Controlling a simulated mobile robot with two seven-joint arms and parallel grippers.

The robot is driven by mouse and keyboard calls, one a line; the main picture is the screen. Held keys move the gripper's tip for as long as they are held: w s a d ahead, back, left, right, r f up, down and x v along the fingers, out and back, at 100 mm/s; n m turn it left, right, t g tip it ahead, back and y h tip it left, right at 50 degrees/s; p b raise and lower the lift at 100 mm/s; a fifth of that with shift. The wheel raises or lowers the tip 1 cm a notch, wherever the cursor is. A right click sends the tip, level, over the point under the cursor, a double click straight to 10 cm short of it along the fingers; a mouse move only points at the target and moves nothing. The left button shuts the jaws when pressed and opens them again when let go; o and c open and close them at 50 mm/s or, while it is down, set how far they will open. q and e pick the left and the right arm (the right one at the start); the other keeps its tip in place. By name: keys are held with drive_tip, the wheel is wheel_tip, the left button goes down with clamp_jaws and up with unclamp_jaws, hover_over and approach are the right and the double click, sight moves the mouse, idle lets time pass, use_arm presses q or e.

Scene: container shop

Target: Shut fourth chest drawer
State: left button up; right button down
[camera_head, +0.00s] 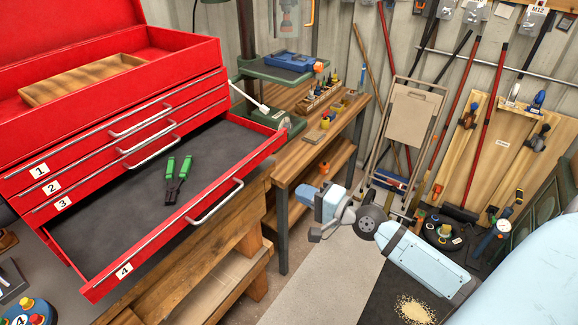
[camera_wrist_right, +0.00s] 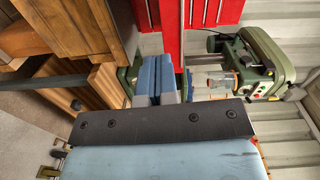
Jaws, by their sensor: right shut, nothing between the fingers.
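The red tool chest (camera_head: 120,130) stands at the left, its drawers labelled 1 to 4. The fourth drawer (camera_head: 135,270) is pulled far out, with a curved handle (camera_head: 217,203) on its front. Green-handled pliers (camera_head: 178,178) lie on its dark liner. Drawers 1, 2 and 3 look shut. My right gripper (camera_head: 318,199) is to the right of the drawer front, apart from it, shut and empty. In the right wrist view its closed fingers (camera_wrist_right: 157,80) point toward the red chest (camera_wrist_right: 198,25). My left gripper is not in view.
The wooden bench (camera_head: 250,215) stands under the drawer. A workbench (camera_head: 330,135) with a drill press and small tools is behind. A folded cart (camera_head: 408,125) and long-handled tools lean on the wall. Some floor (camera_head: 330,265) is free below my right arm.

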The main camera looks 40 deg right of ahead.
drive_tip(key=d+r, duration=0.1)
drive_tip(key=p, duration=0.4)
approach(254, 163)
drive_tip(key=shift+m, duration=0.4)
drive_tip(key=x, duration=0.6)
drive_tip(key=shift+w, duration=0.1)
drive_tip(key=shift+w+a, duration=0.3)
drive_tip(key=shift+w, duration=0.35)
